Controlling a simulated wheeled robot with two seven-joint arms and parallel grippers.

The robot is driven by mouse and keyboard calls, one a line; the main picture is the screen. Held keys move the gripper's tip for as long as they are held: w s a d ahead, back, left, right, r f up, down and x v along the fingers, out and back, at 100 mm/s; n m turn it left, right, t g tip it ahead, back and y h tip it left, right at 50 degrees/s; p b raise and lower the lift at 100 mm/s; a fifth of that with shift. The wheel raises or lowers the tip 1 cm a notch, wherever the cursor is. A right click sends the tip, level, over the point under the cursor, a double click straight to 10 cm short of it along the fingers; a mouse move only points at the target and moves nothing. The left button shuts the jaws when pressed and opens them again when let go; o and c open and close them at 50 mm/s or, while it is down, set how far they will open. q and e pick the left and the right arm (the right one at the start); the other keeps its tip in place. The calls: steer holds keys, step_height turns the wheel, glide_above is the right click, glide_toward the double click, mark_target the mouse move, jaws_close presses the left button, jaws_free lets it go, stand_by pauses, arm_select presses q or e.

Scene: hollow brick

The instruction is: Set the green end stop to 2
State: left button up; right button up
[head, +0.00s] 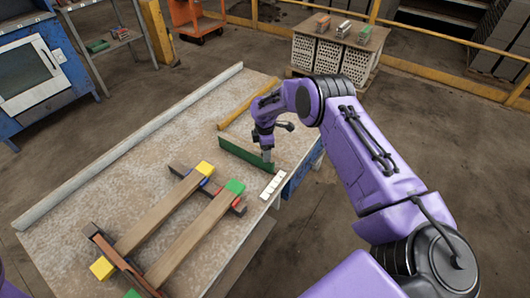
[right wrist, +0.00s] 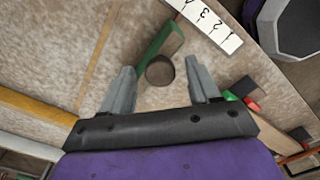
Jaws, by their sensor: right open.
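A long green bar (head: 240,155), which looks like the green end stop, lies on the table near its right edge. In the right wrist view the bar (right wrist: 160,45) has a dark round knob (right wrist: 160,70) beside its end. My right gripper (head: 267,157) points down at the bar's near end. In the right wrist view its open fingers (right wrist: 160,75) stand on either side of the knob, apart from it. A white number strip (head: 272,186) lies beside the bar end; 1, 2 and 3 show on it (right wrist: 205,22). Which number the stop is at, I cannot tell. My left gripper is out of view.
Two wooden rails (head: 155,215) with yellow and green ends lie at the front left of the table. A yellow bar (head: 247,104) lies behind the green one. A pale strip (head: 130,150) runs along the far left edge. Hollow bricks (head: 330,55) stand beyond the table.

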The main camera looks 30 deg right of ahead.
jaws_close()
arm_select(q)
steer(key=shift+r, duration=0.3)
arm_select(e)
steer(key=shift+s+a+r, duration=0.15)
steer(key=shift+a, duration=0.2)
arm_select(q)
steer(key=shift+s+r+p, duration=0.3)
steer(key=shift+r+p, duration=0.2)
steer(key=shift+p, duration=0.25)
arm_select(e)
steer(key=a, duration=0.1)
steer(key=s+a, duration=0.1)
steer(key=a, duration=0.1)
steer(key=s+a, duration=0.1)
steer(key=a, duration=0.1)
jaws_free()
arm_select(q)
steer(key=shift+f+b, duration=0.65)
arm_select(e)
step_height(320, 180, up, 10)
steer(key=shift+r, duration=0.15)
